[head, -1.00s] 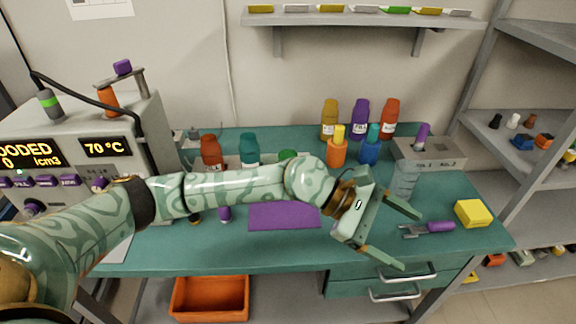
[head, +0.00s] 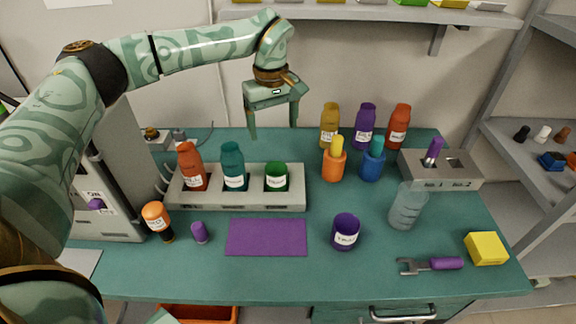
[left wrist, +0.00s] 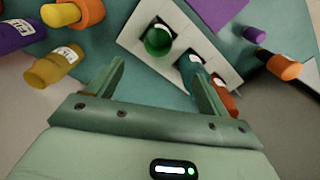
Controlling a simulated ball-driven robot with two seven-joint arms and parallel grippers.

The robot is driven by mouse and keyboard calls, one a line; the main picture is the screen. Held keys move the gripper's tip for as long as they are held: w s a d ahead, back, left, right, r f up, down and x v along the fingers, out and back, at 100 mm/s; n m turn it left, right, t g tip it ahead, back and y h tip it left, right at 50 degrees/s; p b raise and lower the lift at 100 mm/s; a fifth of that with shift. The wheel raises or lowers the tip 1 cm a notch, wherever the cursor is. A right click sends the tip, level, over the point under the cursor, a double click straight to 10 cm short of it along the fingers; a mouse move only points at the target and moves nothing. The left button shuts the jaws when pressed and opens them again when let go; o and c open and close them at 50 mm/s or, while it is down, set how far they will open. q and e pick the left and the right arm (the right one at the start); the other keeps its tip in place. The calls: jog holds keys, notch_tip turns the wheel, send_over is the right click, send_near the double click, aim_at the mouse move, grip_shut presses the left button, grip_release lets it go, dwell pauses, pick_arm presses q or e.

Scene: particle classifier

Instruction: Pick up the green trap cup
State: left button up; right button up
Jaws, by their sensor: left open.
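The green trap cup (head: 277,177) sits in the right-hand place of a grey rack on the bench, with a white label on its front. In the left wrist view the green cup (left wrist: 158,40) shows from above, beyond and between my finger tips. My left gripper (head: 272,132) is open and empty, fingers pointing down, above and behind the rack. In the left wrist view the left gripper (left wrist: 158,78) has its two fingers wide apart. My right gripper is not in view.
A teal bottle (head: 233,167) and a red bottle (head: 191,166) stand left of the cup in the rack (head: 250,201). A purple mat (head: 266,237) lies in front. A purple cup (head: 345,231) and a clear bottle (head: 407,205) stand to the right. Several bottles stand behind.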

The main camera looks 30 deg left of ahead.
pick_arm(q)
jog(key=b, duration=0.3)
send_over(276, 168)
notch_tip(276, 168, down, 7)
jog(key=shift+s+f, duration=0.1)
jog(key=shift+s, duration=0.05)
notch_tip(276, 168, down, 3)
jog(key=shift+f, duration=0.1)
jog(key=shift+f+b, duration=0.35)
jog(key=shift+b, duration=0.05)
notch_tip(276, 168, down, 5)
jog(key=shift+f+b, duration=0.15)
jog(key=shift+b, duration=1.05)
jog(key=shift+r, duration=0.2)
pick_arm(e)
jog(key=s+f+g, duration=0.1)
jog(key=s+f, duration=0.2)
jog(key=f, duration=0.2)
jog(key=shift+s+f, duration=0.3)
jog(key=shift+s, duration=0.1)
pick_arm(q)
jog(key=c, duration=1.1)
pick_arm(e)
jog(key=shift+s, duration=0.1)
